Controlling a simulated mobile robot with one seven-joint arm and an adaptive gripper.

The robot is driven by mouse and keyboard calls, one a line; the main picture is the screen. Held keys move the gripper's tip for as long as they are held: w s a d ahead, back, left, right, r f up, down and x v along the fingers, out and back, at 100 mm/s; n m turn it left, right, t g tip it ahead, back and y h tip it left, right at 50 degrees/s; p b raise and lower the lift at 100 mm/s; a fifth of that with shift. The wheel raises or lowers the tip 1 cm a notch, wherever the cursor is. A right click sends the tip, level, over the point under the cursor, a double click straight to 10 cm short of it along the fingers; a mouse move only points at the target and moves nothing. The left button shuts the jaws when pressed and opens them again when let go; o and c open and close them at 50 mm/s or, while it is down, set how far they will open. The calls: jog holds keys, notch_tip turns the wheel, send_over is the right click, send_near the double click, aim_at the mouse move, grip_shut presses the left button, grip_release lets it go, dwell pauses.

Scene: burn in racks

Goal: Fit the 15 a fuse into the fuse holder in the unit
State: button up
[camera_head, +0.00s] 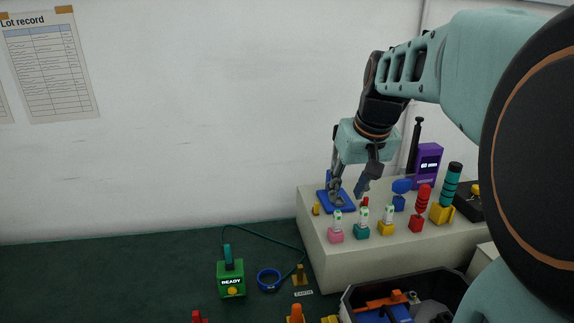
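My gripper (350,195) is above the raised pale bench, its two fingers apart and pointing down. I see nothing clearly held between them. Its left finger is over or beside a blue stand (325,206); whether they touch is unclear. In front stand several white-and-green fuse-like pieces in coloured bases: one in a pink base (336,236), one in a teal base (361,232), one in a yellow base (386,229). Their ratings are too small to read, so I cannot tell which is the 15 a fuse. I cannot clearly identify the fuse holder or the unit.
On the pale bench (330,262) stand red (422,205) and teal-black (450,187) handled tools and a purple device (428,168). The green mat's left is clear.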

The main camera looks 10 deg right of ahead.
aim_at(339, 212)
jog(key=b+x, duration=0.1)
jog(key=x, duration=0.9)
jog(key=shift+w+d+f, duration=0.1)
jog(key=shift+w+f, duration=0.1)
jog(key=shift+f, duration=0.1)
jog(key=shift+c, duration=0.3)
grip_shut()
